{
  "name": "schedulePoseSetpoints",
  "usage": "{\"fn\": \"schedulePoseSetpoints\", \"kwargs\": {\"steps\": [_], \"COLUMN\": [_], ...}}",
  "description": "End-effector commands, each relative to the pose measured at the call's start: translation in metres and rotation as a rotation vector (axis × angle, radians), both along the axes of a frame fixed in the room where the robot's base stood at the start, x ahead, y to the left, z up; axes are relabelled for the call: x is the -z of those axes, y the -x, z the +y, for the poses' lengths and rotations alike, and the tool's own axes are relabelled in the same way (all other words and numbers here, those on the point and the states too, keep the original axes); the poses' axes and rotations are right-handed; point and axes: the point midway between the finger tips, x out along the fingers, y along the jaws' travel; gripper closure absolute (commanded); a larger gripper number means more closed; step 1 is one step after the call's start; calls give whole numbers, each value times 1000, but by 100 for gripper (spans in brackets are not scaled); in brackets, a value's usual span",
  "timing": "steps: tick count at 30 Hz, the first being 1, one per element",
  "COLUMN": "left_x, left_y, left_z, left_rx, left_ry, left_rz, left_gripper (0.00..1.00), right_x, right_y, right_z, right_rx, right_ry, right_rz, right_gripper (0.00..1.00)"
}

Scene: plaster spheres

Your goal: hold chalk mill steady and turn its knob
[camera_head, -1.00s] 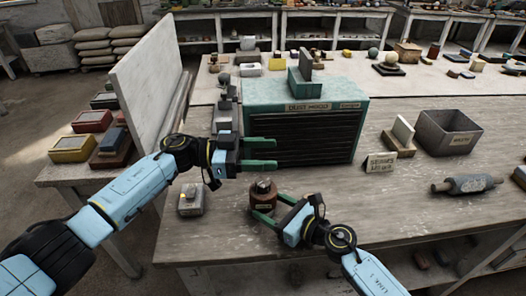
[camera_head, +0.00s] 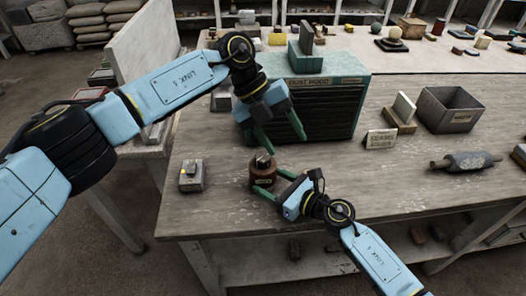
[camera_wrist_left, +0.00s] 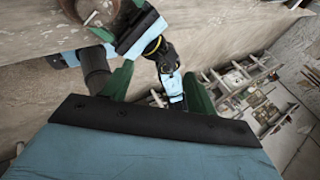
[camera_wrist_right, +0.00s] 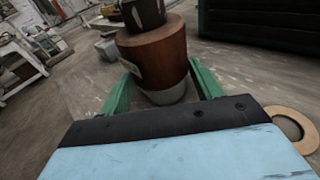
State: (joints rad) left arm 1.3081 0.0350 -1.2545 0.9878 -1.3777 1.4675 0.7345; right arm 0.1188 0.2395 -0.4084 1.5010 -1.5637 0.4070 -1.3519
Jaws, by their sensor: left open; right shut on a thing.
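The chalk mill (camera_head: 261,176) is a small reddish-brown cylinder with a pale label, standing upright near the table's front. Its dark knob (camera_head: 263,158) is on top. My right gripper (camera_wrist_right: 160,85) has its green fingers on either side of the mill's lower body and is shut on it. In the head view, my right gripper (camera_head: 268,184) comes in from the lower right. My left gripper (camera_head: 287,144) is open and empty, pointing down, above and a little right of the knob. In the left wrist view, the mill (camera_wrist_left: 95,12) is partly cut off at the top left.
The green dust hood (camera_head: 318,110) stands behind the left gripper. A sign (camera_head: 380,142), a grey bin (camera_head: 450,110) and a roller (camera_head: 466,161) lie to the right.

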Motion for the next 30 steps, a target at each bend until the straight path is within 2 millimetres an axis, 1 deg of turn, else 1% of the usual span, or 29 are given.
{"fn": "schedulePoseSetpoints", "kwargs": {"steps": [1, 3, 6, 9, 11, 14, 17, 20, 27, 30], "left_x": [-6, -12, -21, -30, -33, -31, -20, -2, 47, 63], "left_y": [-5, -13, -23, -31, -34, -36, -36, -35, -35, -35], "left_z": [4, 12, 24, 31, 35, 37, 38, 38, 37, 37], "left_rx": [104, 238, 393, 493, 530, 558, 563, 562, 560, 559], "left_ry": [-69, -163, -279, -360, -392, -415, -417, -416, -413, -414], "left_rz": [-108, -232, -357, -428, -453, -469, -470, -467, -466, -468], "left_gripper": [42, 42, 42, 42, 42, 42, 42, 42, 42, 42], "right_x": [1, 1, 1, 1, 1, 1, 1, 1, 1, 1], "right_y": [0, 0, 0, 0, 0, 0, 0, 0, 0, 0], "right_z": [-1, -1, -1, -1, -1, -1, -1, 0, 0, 0], "right_rx": [1, 1, 1, 1, 1, 1, 1, 1, 0, 0], "right_ry": [1, 1, 1, 1, 1, 0, 0, 0, 0, 0], "right_rz": [1, 1, 1, 1, 1, 1, 1, 1, 1, 1], "right_gripper": [59, 59, 59, 59, 59, 59, 59, 59, 59, 59]}}
